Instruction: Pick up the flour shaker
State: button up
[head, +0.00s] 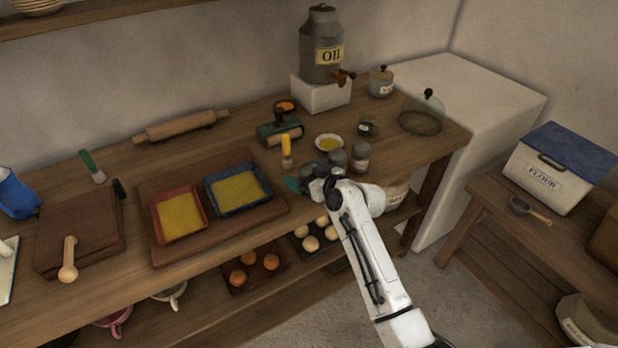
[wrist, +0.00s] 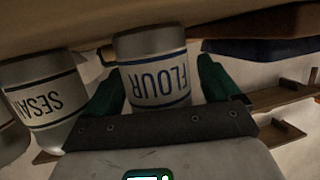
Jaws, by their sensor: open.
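The flour shaker (wrist: 153,75) is a grey-white cylinder with a blue FLOUR label, upside down in the wrist view. It stands between the two green fingers of my gripper (wrist: 157,82), one finger on each side. My gripper is open, and I cannot tell whether either finger touches the shaker. In the head view my gripper (head: 303,183) is at the front edge of the workbench and partly hides what seems to be the flour shaker (head: 311,168).
A SESAME shaker (wrist: 43,98) stands close beside the flour shaker; it also seems to show in the head view (head: 337,160). Another shaker (head: 360,158) is to its right.

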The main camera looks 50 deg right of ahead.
jog(key=shift+c, duration=0.5)
jog(key=c, duration=1)
